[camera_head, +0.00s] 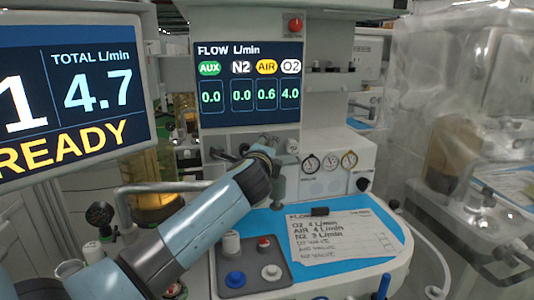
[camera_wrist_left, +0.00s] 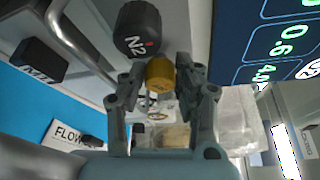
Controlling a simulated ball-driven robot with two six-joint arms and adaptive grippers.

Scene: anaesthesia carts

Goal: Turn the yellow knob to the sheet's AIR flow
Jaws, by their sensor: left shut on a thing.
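The yellow knob (camera_wrist_left: 159,74) sits between the fingertips of my left gripper (camera_wrist_left: 160,70) in the left wrist view, and the gripper is shut on it. In the head view my left arm hides the knob and most of the gripper (camera_head: 268,155). The flow screen (camera_head: 250,82) reads AUX 0.0, N2 0.0, AIR 0.6 and O2 4.0. The sheet (camera_head: 340,236) on the blue mat lists O2 4, AIR 4 and N2 3 L/min. My right gripper is not in view.
A black N2 knob (camera_wrist_left: 137,28) is close beside the yellow one. A large screen (camera_head: 75,95) shows total 4.7 L/min and READY. Gauges (camera_head: 330,162) are to the right.

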